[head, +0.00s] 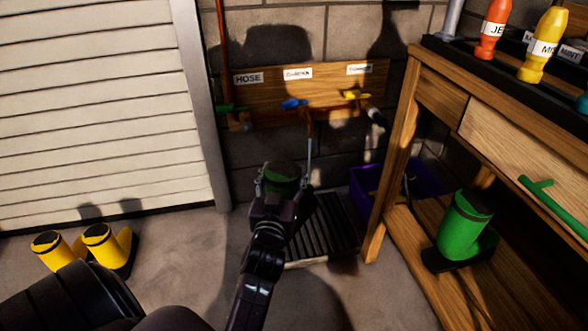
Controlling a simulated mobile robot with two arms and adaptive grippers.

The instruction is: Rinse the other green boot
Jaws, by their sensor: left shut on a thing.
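The rest of that boot is hidden behind my gripper. It is in front of the wall taps, and from this view appears over or beside the dark slatted grate (325,228). Another green boot (463,226) stands upright on a dark base on the bench's lower shelf at right. The blue tap handle (293,104) is on the wooden board, with a pipe hanging below it. I cannot see running water. My right gripper is out of view.
A green tap handle (232,108) and a yellow tap handle (355,95) flank the blue one. Two yellow boots (105,240) stand at left by the shutter. A purple bin (362,182) is beside the wooden bench (392,150). Bottles stand on the bench.

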